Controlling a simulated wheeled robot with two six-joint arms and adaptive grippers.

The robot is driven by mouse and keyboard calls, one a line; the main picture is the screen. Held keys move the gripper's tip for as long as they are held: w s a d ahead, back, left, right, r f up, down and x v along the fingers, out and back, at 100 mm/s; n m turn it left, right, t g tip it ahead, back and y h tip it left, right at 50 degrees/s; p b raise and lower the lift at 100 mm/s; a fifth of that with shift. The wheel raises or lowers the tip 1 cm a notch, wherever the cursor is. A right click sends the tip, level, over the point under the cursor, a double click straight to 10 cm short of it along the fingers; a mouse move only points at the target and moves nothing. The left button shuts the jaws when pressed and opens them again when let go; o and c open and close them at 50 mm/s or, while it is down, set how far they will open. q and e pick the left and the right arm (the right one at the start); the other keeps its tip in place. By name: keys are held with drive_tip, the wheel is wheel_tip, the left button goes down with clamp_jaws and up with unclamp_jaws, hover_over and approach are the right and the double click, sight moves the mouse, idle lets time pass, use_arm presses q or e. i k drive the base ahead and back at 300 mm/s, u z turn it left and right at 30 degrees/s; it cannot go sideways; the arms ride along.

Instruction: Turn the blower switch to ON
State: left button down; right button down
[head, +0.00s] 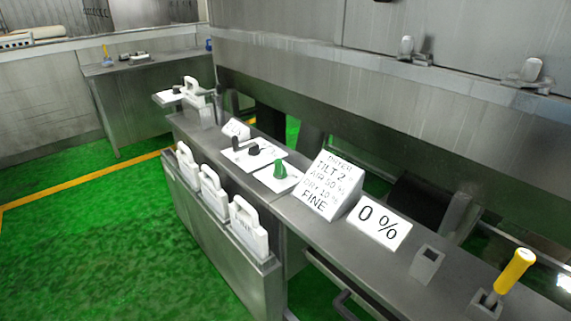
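Switches stand on a grey metal console that runs from the centre to the lower right. A green knob (280,169) rises from a white plate (268,181). Beside it, to the left, a second white plate (241,160) carries a small black knob (254,149) and another dark knob (236,143). I cannot read which of these is the blower switch, or its ON mark. Neither of my grippers is in view.
A yellow-handled lever (515,270) stands at right. Open green floor (90,240) lies left.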

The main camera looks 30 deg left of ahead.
sight(280, 173)
drive_tip(key=u, duration=0.05)
drive_tip(key=k, duration=0.5)
drive_tip(key=u, duration=1.45)
drive_tip(key=i, duration=1.2)
drive_tip(key=z, duration=1.15)
